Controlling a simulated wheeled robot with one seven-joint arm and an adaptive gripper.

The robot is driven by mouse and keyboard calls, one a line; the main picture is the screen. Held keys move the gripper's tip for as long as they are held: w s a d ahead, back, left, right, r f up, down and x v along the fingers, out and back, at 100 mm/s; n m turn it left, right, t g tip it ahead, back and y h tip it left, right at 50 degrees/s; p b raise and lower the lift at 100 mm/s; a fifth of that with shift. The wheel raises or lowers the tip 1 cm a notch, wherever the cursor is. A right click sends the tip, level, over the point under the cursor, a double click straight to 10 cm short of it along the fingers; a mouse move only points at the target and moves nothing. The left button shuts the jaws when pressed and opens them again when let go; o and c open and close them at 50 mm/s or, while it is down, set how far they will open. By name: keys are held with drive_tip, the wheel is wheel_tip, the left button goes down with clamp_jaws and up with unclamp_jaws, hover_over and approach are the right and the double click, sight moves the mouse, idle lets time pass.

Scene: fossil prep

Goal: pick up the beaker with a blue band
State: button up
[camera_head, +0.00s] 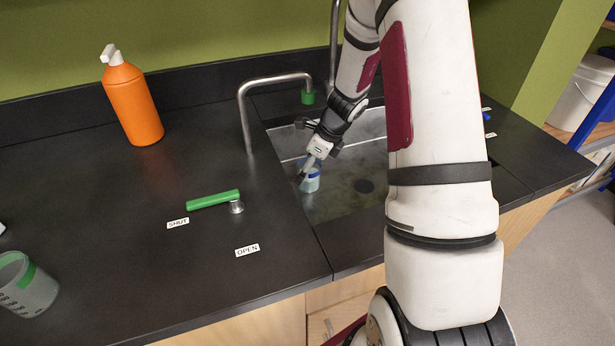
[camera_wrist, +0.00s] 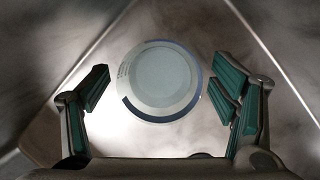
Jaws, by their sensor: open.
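The beaker with a blue band (camera_head: 310,182) stands in the sink, partly hidden by my gripper in the head view. In the wrist view I look down on the beaker (camera_wrist: 160,82) from above; its blue band shows along the rim side and printed marks show at its left. My gripper (camera_head: 307,170) is directly above the beaker, pointing down. In the wrist view my gripper (camera_wrist: 164,92) is open, with one finger on each side of the beaker and gaps between the fingers and its wall.
The sink (camera_head: 345,205) has a faucet (camera_head: 245,110) at its left. A green lever (camera_head: 213,199) lies by SHUT and OPEN labels on the black counter (camera_head: 110,240). An orange bottle (camera_head: 133,102) stands at the back. A beaker with a green band (camera_head: 30,290) is at the front left.

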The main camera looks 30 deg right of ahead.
sight(299, 165)
drive_tip(key=x, duration=0.3)
drive_tip(key=shift+w+a+f, duration=0.1)
drive_tip(key=shift+w+f, duration=0.1)
drive_tip(key=shift+f, duration=0.05)
drive_tip(key=c, duration=1.3)
drive_tip(key=shift+c, duration=0.2)
drive_tip(key=shift+r, duration=0.1)
drive_tip(key=shift+s+r, duration=0.2)
drive_tip(key=shift+r, duration=0.2)
wheel_tip(299, 165, up, 6)
drive_tip(key=shift+r+p, duration=0.25)
drive_tip(key=shift+p, duration=0.1)
drive_tip(key=s+d+b, duration=0.1)
drive_tip(key=s+d, duration=1.1)
drive_tip(key=s, duration=0.3)
drive_tip(key=shift+d+f, duration=0.2)
drive_tip(key=shift+d, duration=0.1)
